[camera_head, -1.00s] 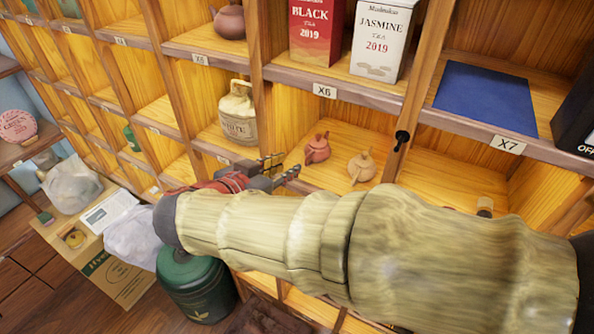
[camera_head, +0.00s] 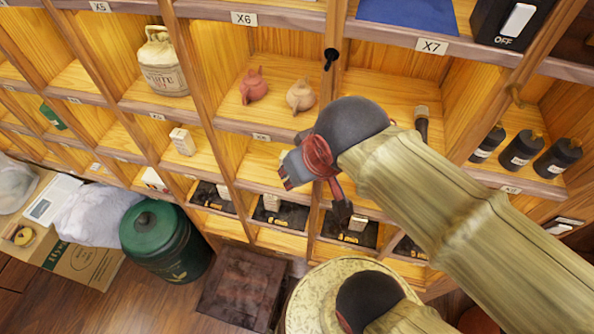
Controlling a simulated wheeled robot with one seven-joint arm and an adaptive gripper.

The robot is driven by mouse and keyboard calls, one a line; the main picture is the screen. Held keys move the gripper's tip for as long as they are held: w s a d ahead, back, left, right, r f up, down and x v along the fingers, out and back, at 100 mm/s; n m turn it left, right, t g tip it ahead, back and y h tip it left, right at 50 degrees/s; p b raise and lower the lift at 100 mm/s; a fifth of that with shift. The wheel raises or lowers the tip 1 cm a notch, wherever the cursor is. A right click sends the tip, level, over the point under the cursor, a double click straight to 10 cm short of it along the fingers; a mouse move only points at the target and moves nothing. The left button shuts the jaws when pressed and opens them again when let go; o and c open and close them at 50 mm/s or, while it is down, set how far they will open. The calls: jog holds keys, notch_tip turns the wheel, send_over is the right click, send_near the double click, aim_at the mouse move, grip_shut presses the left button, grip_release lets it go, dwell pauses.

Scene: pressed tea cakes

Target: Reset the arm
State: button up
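My gripper (camera_head: 312,200) is at the end of my arm, in front of the lower compartments of the wooden shelf (camera_head: 278,18). One dark finger points down and to the right, and a red part shows at the wrist. Whether the fingers are open or shut is not clear from this angle. I see no tea cake in it. My arm comes in from the lower right and covers part of the shelf below the X7 label.
A reddish teapot (camera_head: 253,86) and a tan teapot (camera_head: 301,96) stand in the compartment below X6. Dark bottles (camera_head: 523,150) stand at the right. A green canister (camera_head: 165,240), a brown box (camera_head: 243,289) and a round pale top (camera_head: 310,300) are below.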

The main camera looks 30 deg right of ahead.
jog(key=shift+r, duration=0.1)
dwell(0.3)
notch_tip(320, 180, down, 17)
jog(key=b, duration=1.7)
